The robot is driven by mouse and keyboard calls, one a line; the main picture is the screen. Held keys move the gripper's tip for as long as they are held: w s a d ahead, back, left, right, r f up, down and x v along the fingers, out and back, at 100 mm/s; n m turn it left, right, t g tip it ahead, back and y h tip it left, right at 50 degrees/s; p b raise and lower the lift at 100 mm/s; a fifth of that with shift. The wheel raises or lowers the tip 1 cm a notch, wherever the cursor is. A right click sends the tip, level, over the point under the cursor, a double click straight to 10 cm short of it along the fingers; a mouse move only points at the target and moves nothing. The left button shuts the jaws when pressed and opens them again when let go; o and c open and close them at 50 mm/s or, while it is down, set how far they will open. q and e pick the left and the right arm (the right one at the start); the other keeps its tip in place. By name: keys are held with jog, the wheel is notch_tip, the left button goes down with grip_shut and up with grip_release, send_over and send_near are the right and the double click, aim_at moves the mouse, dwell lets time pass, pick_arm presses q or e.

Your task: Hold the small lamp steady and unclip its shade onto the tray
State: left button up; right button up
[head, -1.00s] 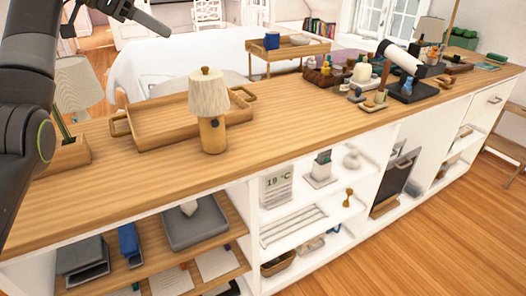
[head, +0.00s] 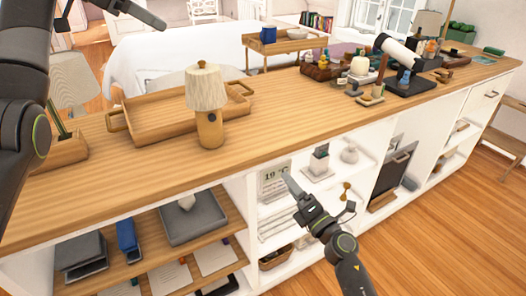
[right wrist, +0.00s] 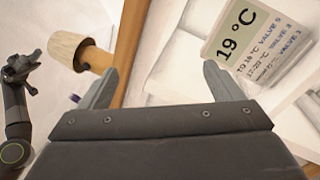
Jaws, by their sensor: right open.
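The small lamp stands upright on the wooden counter, with a pleated cream shade (head: 206,90) on a round wooden base (head: 210,130). In the right wrist view its shade (right wrist: 68,50) and base (right wrist: 97,60) appear sideways at upper left. The wooden tray (head: 150,128) with two handles lies just behind and left of the lamp, which hides part of it. My right gripper (head: 287,180) is open and empty, in front of the shelves, right of and below the lamp. My left gripper (head: 140,12) is at the top left, apart from the lamp; its jaw opening is unclear.
A wooden box (head: 62,152) with green pens stands left of the tray. A white telescope-like item (head: 398,52) and small objects crowd the counter's far right. A display card reading 19 °C (head: 274,178) stands on the shelf behind my right gripper.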

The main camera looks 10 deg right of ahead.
aim_at(211, 128)
jog(key=a+r+n+g+y, duration=0.45)
jog(key=a+r+n, duration=0.35)
jog(key=r+n, duration=0.7)
jog(key=w+a, duration=0.3)
jog(key=w, duration=0.1)
jog(key=w+a+f+n, duration=0.1)
jog(key=w+a, duration=0.3)
jog(key=w, duration=0.1)
jog(key=w+a+f+n+g, duration=0.1)
jog(key=w+a, duration=0.3)
jog(key=shift+w+a, duration=0.25)
jog(key=shift+w, duration=0.15)
jog(key=c, duration=1.2)
jog(key=o, duration=1.2)
jog(key=shift+s+d, duration=0.1)
jog(key=v, duration=1.1)
jog(key=shift+s+d, duration=0.2)
jog(key=shift+s, duration=0.1)
